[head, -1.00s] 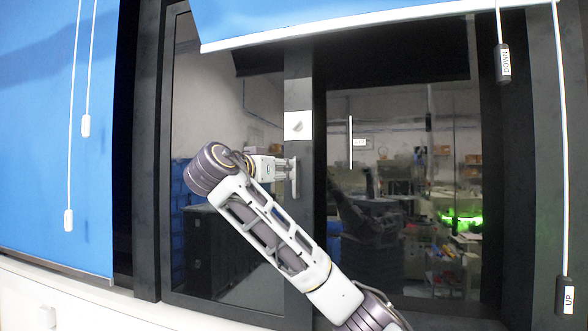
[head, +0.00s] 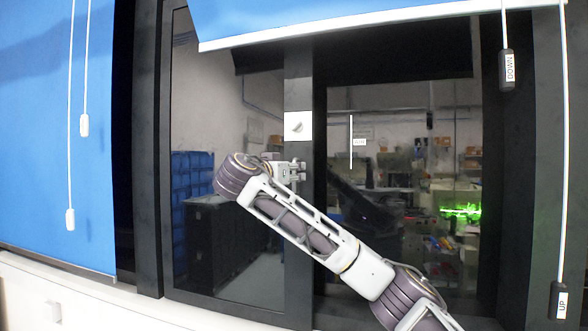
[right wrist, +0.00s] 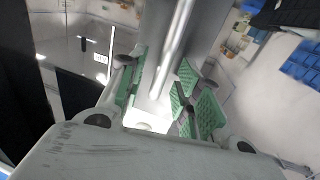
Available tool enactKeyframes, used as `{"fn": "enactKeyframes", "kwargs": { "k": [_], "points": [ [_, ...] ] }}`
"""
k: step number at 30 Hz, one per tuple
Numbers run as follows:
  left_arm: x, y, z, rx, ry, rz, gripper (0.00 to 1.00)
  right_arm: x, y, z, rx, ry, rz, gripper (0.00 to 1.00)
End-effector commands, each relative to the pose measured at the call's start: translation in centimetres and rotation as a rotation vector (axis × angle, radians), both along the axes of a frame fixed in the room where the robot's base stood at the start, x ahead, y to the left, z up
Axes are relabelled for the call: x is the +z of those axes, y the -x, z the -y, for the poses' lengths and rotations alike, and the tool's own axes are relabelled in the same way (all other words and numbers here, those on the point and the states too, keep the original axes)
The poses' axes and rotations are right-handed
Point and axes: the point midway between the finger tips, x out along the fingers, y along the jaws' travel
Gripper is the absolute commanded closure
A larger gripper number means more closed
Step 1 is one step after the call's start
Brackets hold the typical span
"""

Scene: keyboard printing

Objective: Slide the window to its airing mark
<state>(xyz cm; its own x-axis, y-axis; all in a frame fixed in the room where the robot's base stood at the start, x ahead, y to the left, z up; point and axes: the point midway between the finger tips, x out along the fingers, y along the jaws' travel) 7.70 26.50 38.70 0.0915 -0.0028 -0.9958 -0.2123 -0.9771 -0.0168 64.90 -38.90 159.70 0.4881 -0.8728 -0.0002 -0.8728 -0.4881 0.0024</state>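The dark-framed window (head: 298,235) fills the middle of the head view, with a white latch plate (head: 298,126) on its upright. A white vertical mark line (head: 351,150) with a small label (head: 359,142) shows on the glass right of that upright. My right gripper (head: 301,171) is at the upright, below the latch plate. In the right wrist view, a silver handle bar (right wrist: 174,48) runs between its green-padded fingers (right wrist: 160,88). The fingers look open around the bar, with gaps beside it; contact is unclear. My left gripper is not in view.
A blue blind (head: 40,130) hangs at left and another blue blind (head: 300,18) across the top. Cords hang with a DOWN weight (head: 508,70) and an UP weight (head: 560,300) at right. A white sill (head: 110,305) runs below.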

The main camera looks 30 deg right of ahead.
Motion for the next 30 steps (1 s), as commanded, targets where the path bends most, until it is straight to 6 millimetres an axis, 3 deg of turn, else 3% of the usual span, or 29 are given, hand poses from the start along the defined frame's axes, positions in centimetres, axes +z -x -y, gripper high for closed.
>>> {"fn": "enactKeyframes", "kwargs": {
  "k": [6,16,24,30],
  "points": [
    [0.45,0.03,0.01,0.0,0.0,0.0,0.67,0.0,-0.63,1.13,0.0,0.0,-0.001,0.66],
    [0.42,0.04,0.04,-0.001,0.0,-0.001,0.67,-0.08,-0.72,1.24,0.0,0.0,-0.001,0.66],
    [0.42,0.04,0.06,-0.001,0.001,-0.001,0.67,-0.06,-0.7,1.23,0.001,0.0,-0.001,1.0],
    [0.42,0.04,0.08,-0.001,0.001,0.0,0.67,-0.06,-0.7,1.23,0.001,0.0,-0.001,1.0]
  ]
}}
